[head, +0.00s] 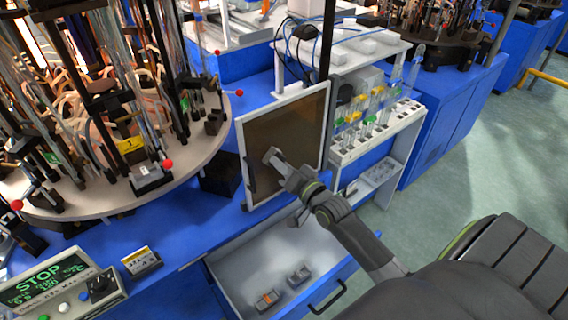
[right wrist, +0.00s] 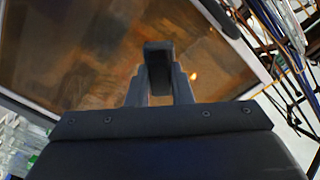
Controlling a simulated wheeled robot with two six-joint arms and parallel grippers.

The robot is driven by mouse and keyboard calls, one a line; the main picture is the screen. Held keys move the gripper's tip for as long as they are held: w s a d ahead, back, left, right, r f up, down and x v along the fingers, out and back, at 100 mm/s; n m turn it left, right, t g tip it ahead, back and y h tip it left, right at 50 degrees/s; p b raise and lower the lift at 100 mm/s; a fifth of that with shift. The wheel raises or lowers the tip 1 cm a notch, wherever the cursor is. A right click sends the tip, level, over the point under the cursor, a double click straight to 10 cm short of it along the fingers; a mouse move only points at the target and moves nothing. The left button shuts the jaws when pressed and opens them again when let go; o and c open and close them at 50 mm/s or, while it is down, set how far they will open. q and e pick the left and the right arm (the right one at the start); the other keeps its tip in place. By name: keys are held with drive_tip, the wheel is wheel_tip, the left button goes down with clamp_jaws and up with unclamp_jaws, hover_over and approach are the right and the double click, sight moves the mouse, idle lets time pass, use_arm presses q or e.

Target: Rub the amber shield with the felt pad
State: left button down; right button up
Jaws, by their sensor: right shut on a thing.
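The amber shield (head: 297,115) is a dark brown pane in a white frame, standing upright at the edge of the blue bench. In the right wrist view the amber shield (right wrist: 75,50) fills the background and looks streaky. My right gripper (head: 281,165) is in front of the pane's lower middle, shut on the felt pad (head: 271,155), a small grey block. In the right wrist view the felt pad (right wrist: 158,58) stands up between the fingers, over the pane. I cannot tell for sure whether pad and pane touch. My left gripper is not in view.
A round machine table (head: 205,150) crowded with rods is at left. A white vial rack (head: 380,135) stands right of the shield. A STOP control panel (head: 60,285) is at lower left.

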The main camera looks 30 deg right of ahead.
drive_tip(key=shift+w+d+r, duration=0.1)
drive_tip(key=shift+d+r, duration=0.1)
drive_tip(key=shift+d, duration=0.5)
drive_tip(key=shift+w+d+r, duration=0.1)
drive_tip(key=shift+d+r, duration=0.05)
drive_tip(key=shift+d, duration=0.5)
drive_tip(key=shift+d+r, duration=0.2)
drive_tip(key=shift+d, duration=0.5)
drive_tip(key=shift+w+d+f+b, duration=0.1)
drive_tip(key=shift+d+b, duration=0.75)
drive_tip(key=shift+d, duration=1.1)
